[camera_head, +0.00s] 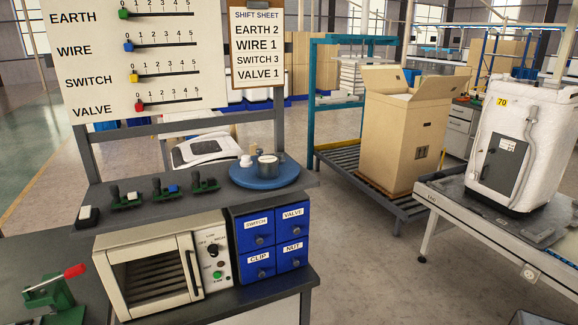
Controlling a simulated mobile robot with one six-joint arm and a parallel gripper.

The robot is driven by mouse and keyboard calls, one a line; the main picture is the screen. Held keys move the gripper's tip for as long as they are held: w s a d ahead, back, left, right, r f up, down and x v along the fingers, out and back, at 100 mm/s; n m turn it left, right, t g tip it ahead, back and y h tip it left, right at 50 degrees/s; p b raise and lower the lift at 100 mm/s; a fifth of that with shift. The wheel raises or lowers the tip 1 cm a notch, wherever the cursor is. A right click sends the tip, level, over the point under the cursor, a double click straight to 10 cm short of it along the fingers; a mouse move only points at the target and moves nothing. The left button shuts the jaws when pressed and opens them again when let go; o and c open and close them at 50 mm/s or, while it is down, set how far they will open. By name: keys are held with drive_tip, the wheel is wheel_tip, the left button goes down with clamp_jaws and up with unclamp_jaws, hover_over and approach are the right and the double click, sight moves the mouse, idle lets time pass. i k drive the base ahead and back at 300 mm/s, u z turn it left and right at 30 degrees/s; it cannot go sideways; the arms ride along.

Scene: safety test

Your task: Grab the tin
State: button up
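A small grey metal tin (268,168) with a pale top stands upright on a round blue turntable (243,178). The turntable sits at the right end of the dark shelf (205,203), above the blue drawers. A small white object (246,160) is beside the tin, on its left; I cannot tell what it is. Nothing blocks the front of the tin. My gripper is not in view.
Below the shelf are an oven (150,275) and a blue drawer block (272,240). A green press with a red handle (55,297) is at lower left. Small switches (165,190) line the shelf. A board of sliders (150,60) and shift sheet (257,45) rise behind.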

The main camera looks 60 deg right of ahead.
sight(267, 165)
drive_tip(key=u, duration=0.7)
drive_tip(key=k, duration=0.15)
drive_tip(key=z, duration=2.7)
drive_tip(key=k, duration=0.55)
drive_tip(key=u, duration=0.55)
drive_tip(key=i, duration=0.7)
drive_tip(key=u, duration=0.05)
